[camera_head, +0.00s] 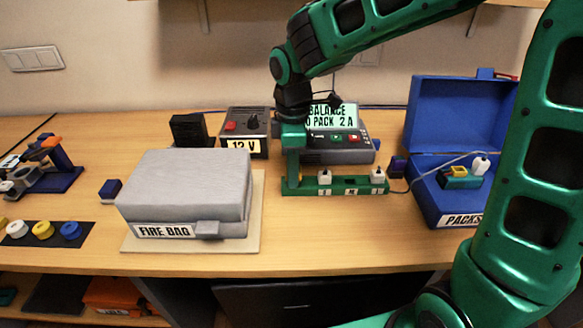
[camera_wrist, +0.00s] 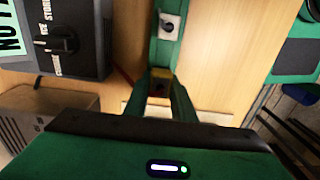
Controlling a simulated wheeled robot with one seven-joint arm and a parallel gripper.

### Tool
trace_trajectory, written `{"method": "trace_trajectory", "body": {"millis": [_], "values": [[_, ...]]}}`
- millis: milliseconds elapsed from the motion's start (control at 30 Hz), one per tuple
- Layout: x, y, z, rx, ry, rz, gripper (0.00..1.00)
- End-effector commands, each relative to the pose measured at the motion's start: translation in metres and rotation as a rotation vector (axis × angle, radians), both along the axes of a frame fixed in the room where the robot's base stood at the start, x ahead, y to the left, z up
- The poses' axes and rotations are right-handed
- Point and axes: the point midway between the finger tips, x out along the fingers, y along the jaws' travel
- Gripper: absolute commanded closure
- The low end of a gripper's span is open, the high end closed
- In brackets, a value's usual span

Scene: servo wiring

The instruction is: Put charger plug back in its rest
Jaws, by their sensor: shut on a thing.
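My gripper (camera_head: 293,180) reaches down at the left end of the green rail (camera_head: 345,191) in front of the charger. The wrist view shows my gripper (camera_wrist: 160,92) shut on a small yellow-brown piece (camera_wrist: 160,74), which looks like the charger plug. It sits at the end of the green rail (camera_wrist: 152,55). The fingers hide most of the plug, and I cannot tell whether it is seated in a rest. The charger (camera_head: 345,150) displays "BALANCE" and "2 A". Two white plugs, left (camera_head: 324,177) and right (camera_head: 377,174), stand on the rail.
A grey fire bag (camera_head: 190,185) lies left of the rail. A 12 V supply (camera_head: 245,130) stands behind it. The open blue packs case (camera_head: 440,205) on the right holds a small pack (camera_head: 459,179). A thin cable crosses from rail to case. Bare table lies in front.

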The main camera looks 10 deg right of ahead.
Motion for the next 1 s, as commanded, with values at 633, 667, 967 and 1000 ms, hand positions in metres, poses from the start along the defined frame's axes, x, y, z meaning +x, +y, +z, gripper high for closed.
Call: {"method": "trace_trajectory", "body": {"millis": [633, 667, 967, 1000], "values": [[0.000, 0.000, -0.003, 0.000, 0.000, 0.000, 0.55], [0.000, 0.000, -0.002, 0.000, -0.001, 0.000, 0.55], [0.002, 0.000, 0.044, 0.001, -0.005, -0.001, 0.55], [0.002, 0.000, 0.052, 0.001, -0.004, -0.001, 0.55]]}}
